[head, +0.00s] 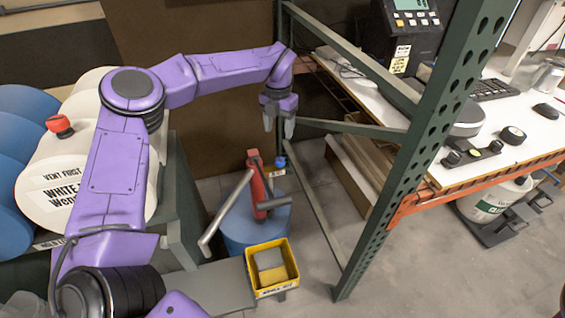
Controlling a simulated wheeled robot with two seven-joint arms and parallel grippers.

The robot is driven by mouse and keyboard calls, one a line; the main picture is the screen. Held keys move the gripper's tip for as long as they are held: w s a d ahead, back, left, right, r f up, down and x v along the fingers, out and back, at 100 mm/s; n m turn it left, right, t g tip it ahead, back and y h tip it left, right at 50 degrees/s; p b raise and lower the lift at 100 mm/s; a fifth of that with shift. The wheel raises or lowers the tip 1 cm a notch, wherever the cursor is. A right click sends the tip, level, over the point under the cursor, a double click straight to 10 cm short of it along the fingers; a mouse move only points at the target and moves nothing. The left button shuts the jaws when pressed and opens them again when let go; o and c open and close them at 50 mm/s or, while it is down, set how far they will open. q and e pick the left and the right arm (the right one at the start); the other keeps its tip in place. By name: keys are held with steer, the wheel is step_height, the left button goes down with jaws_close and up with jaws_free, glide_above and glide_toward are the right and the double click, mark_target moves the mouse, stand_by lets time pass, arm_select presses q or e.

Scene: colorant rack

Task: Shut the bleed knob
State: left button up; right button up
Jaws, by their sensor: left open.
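My left gripper (279,130) is open and empty, its fingers pointing down. It hangs above a small blue knob (280,162) and appears apart from it. The knob is beside a red hand pump (258,187) with a grey lever, over a blue drum (238,222). A red knob (59,125) sits on a white drum (45,195) at the left, near a label reading "VENT FIRST". No readable label tells me which knob is the bleed knob. I cannot tell how far either knob is turned. My right gripper is not in view.
A green rack post (408,140) and its braces stand right of my left gripper. A yellow bin (272,269) is in front of the pump. A bench (480,147) with a scale display (412,25) is at the right. The floor (400,265) at lower right is clear.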

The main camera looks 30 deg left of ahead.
mark_target(280, 159)
arm_select(q)
step_height(280, 159, down, 12)
steer(key=shift+w+f+p, duration=0.1)
steer(key=shift+f+p, duration=0.1)
steer(key=shift+p, duration=0.75)
steer(key=c, duration=1)
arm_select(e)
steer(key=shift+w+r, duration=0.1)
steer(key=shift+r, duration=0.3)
